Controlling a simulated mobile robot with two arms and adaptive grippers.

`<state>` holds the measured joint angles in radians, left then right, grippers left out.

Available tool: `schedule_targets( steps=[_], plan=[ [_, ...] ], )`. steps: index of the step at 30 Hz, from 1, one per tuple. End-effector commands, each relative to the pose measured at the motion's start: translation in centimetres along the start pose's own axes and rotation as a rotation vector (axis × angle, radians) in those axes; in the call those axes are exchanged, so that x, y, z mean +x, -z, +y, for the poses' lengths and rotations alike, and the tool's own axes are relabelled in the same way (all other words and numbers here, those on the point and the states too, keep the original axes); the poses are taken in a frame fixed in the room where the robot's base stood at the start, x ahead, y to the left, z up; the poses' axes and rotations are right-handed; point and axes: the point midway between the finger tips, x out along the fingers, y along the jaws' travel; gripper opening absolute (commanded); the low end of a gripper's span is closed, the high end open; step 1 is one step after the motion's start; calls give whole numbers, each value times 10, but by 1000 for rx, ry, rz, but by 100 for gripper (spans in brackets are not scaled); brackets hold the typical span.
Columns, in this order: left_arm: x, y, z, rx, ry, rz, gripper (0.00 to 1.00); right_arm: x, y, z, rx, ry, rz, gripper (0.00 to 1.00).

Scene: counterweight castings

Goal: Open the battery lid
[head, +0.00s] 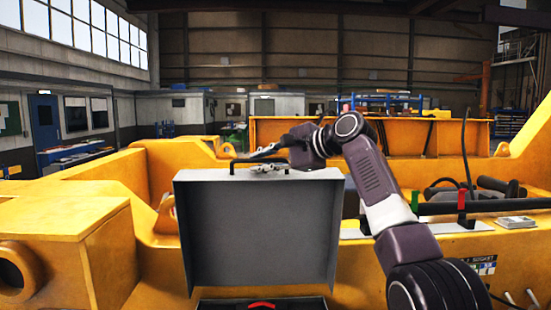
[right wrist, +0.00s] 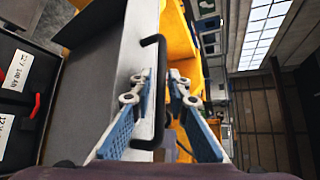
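The grey battery lid (head: 260,235) stands raised, its broad face toward the head camera. A black bar handle (head: 233,164) is on its top edge; it also shows in the right wrist view (right wrist: 161,60). My right gripper (head: 262,158) is at this handle. In the right wrist view its two blue-padded fingers (right wrist: 160,95) are apart, with the handle bar between them, nearer the left finger. Whether a finger touches the bar is unclear. Below the lid, the battery box (head: 315,302) shows only partly, with a red part inside. My left gripper is out of view.
In the right wrist view, labelled batteries (right wrist: 18,75) with red parts lie in the box beside the lid. Yellow castings (head: 60,220) surround the box. A red lever (head: 461,207) and a green lever (head: 414,202) stand to the right. Above the lid is open air.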

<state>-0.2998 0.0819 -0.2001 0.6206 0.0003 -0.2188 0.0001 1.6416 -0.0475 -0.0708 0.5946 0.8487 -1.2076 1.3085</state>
Motion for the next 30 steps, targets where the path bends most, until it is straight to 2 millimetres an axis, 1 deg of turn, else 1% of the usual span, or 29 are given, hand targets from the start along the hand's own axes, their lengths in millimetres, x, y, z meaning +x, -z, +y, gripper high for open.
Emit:
schedule_targets(
  steps=[8,15,21,25,30],
  plan=[
    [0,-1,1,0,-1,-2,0,-30,1,0,-1,2,2,16],
    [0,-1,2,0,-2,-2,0,-75,2,0,-1,3,3,16],
    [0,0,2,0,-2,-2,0,-105,1,0,1,1,2,16],
    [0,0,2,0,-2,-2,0,-114,0,1,2,0,1,16],
    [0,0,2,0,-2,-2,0,-116,1,1,2,-3,1,16]
  ],
)
